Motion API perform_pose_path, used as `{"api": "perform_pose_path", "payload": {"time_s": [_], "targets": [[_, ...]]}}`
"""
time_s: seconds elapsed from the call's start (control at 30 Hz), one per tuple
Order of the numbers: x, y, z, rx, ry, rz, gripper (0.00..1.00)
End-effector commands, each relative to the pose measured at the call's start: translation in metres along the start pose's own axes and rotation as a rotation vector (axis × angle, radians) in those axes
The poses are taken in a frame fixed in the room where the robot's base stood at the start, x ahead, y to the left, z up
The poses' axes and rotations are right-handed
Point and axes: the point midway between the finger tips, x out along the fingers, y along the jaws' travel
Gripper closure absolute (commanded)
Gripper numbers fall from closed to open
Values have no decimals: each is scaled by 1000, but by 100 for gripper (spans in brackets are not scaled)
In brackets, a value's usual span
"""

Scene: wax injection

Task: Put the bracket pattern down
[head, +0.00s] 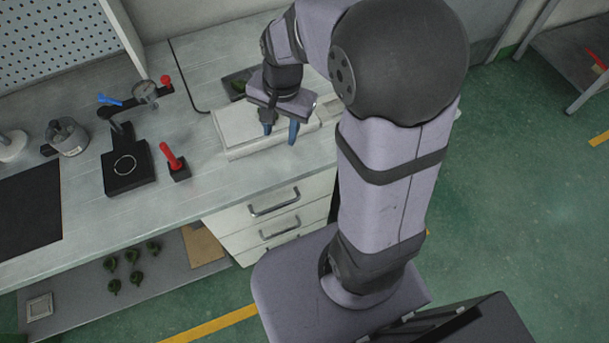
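My gripper (280,133) hangs over a pale low block or tray (236,134) near the front of the bench. Its two blue-tipped fingers point down and stand apart, and I see nothing between them. Whether the fingertips touch the pale surface I cannot tell. I cannot clearly make out the bracket pattern. A small dark green object (238,86) lies on a dark pad behind and left of my gripper, too small to identify.
A dial gauge stand (128,168), a red-handled tool (175,162) and a grey metal pot (67,137) stand on the bench to the left. A black mat (30,208) lies further left. Several green pieces (114,287) lie on the lower shelf. Bare bench lies between the red-handled tool and pale block.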

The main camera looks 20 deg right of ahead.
Motion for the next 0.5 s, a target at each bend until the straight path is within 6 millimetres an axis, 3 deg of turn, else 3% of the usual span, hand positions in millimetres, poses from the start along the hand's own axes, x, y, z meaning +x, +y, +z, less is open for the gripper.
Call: {"api": "perform_pose_path", "payload": {"time_s": [0.2, 0.33, 0.5], "targets": [[6, 60, 52, -500, -38, 62, 62], [10, 81, 70, -687, -59, 79, 62], [12, 93, 80, -799, -73, 88, 62]]}}
